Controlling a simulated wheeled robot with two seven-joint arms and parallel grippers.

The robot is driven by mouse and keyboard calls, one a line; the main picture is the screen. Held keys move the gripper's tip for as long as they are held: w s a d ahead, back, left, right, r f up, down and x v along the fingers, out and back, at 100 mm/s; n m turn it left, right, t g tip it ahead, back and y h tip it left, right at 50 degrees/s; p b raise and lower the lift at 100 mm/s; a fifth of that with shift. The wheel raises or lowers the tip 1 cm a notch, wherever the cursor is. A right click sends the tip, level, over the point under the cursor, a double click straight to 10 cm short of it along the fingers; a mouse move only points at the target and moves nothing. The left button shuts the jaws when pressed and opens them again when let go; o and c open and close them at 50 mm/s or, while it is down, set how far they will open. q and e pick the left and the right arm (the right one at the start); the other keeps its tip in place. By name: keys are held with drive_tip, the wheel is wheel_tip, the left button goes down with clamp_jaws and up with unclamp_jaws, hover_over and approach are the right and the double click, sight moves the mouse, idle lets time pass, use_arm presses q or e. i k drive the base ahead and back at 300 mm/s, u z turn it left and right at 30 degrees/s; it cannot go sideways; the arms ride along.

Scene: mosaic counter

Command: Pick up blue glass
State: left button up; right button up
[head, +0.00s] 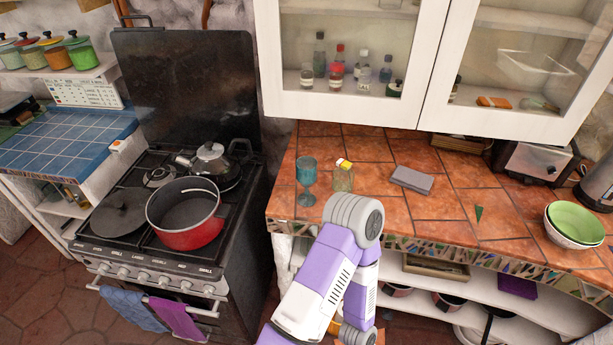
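The blue glass (306,172) is a teal stemmed goblet standing upright on the tiled counter (450,220), near its left end beside the stove. One of my purple and white arms rises from the bottom middle and bends in front of the counter. Its bent joint is to the right of and nearer than the glass. Neither of my grippers shows in the head view. Nothing is seen touching the glass.
A small jar with a yellow and white lid (343,175) stands just right of the glass. A grey block (412,179) and green bowls (574,225) are further right. The stove with a red pot (186,213) is left. A cabinet (350,60) hangs above.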

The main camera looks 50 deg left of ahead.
sight(306, 167)
drive_tip(key=u, duration=1.7)
drive_tip(key=k, duration=0.45)
drive_tip(key=u, duration=0.95)
drive_tip(key=i, duration=0.65)
drive_tip(key=z, duration=0.55)
